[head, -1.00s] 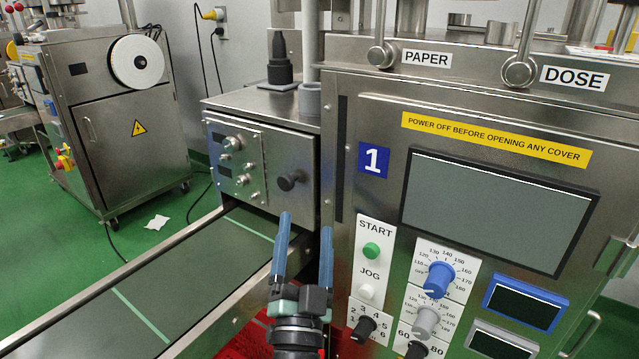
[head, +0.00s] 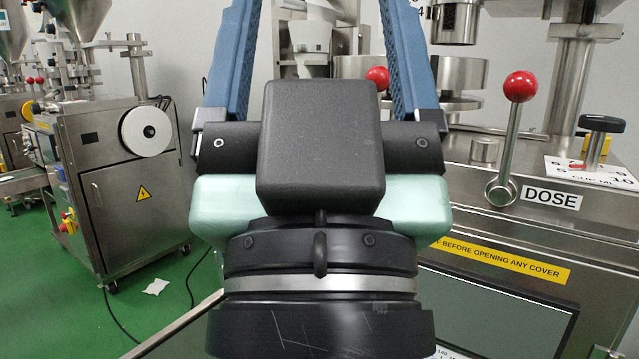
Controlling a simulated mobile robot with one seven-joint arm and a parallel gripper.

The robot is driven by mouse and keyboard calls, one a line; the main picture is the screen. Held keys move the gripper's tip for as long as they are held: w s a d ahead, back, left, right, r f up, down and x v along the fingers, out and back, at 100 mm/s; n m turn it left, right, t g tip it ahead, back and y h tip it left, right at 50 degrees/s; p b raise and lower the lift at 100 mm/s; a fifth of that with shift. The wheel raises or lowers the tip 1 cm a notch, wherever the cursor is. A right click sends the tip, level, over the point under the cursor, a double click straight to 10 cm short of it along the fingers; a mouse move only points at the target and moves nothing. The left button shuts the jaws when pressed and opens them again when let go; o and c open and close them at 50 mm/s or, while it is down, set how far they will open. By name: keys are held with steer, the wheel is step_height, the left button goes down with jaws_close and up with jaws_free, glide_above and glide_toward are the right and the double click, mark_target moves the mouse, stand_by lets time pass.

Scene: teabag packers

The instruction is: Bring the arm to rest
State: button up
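My gripper (head: 318,60) is large and close in the middle of the head view, pointing up. Its two blue fingers stand wide apart on either side of the dark palm block, and nothing shows held between them. The fingertips run out of the top of the frame. My gripper hides much of the near packing machine (head: 590,245), including its left part.
The near machine has a red-knobbed DOSE lever (head: 512,135) and a dark screen (head: 500,315) at right. A second steel machine (head: 120,190) with a white reel (head: 145,131) stands at left. A white scrap (head: 156,286) lies on the green floor (head: 60,320).

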step_height(320, 180, up, 30)
steer(key=p, duration=2.8)
steer(key=shift+r, duration=0.25)
steer(key=shift+a+f, duration=0.1)
